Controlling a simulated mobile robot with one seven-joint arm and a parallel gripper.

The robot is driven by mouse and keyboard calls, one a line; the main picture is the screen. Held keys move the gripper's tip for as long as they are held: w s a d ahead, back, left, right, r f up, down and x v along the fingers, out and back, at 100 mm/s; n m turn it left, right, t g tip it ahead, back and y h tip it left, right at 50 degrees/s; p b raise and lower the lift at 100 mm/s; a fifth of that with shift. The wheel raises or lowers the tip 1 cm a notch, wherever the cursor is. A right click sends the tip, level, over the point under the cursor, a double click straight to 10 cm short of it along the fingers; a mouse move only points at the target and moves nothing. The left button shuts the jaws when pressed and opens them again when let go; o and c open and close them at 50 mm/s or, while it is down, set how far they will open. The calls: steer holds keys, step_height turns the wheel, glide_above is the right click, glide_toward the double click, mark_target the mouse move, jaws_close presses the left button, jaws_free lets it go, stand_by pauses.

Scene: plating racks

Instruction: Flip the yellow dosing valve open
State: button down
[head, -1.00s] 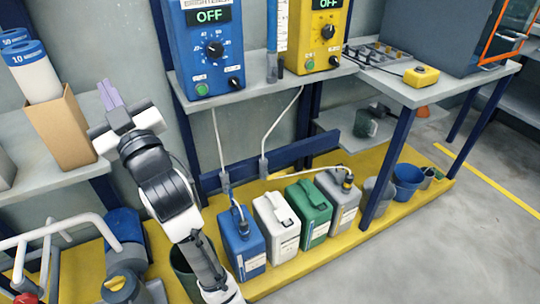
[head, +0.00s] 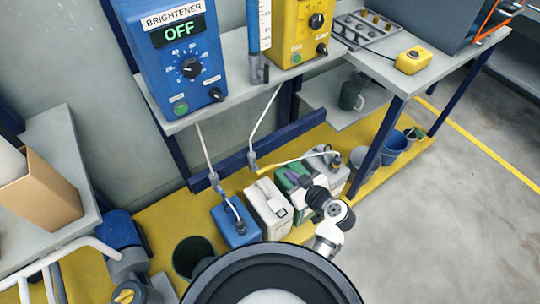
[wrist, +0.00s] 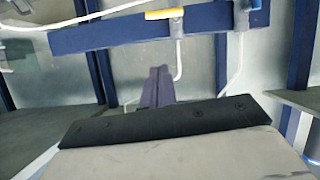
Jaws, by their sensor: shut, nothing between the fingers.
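The yellow dosing valve shows in the wrist view as a yellow lever (wrist: 164,14) by the blue beam, lying crosswise to its pale tube. In the head view the same valve (head: 255,165) sits on the tube under the yellow pump, above the white canister. My gripper (head: 312,192) is over the green canister, right of the valve and apart from it. In the wrist view its purple fingers (wrist: 158,75) are together and empty, below the lever in the picture. A second valve (head: 214,181) is on the tube under the blue pump.
The blue beam (head: 240,160) runs behind the valves. A blue canister (head: 236,226), a white canister (head: 268,208) and a grey canister (head: 330,170) stand on the yellow platform. The pump shelf (head: 220,95) overhangs. Table legs and buckets (head: 393,147) are at right.

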steer(key=shift+s+d+f, duration=0.25)
steer(key=shift+s+f, duration=0.2)
steer(key=shift+s, duration=0.05)
steer(key=p, duration=0.2)
glide_above(266, 169)
steer(key=s+d, duration=0.3)
steer(key=d, duration=0.1)
step_height(266, 169, down, 4)
steer(key=f, duration=0.1)
steer(key=w+f, duration=0.1)
steer(key=a+f, duration=0.1)
steer(key=shift+w+f, duration=0.25)
steer(key=shift+w, duration=0.1)
steer(key=shift+w+f+b, duration=0.1)
steer(key=shift+b, duration=0.2)
steer(key=shift+f+b, duration=0.1)
steer(key=shift+b, duration=0.25)
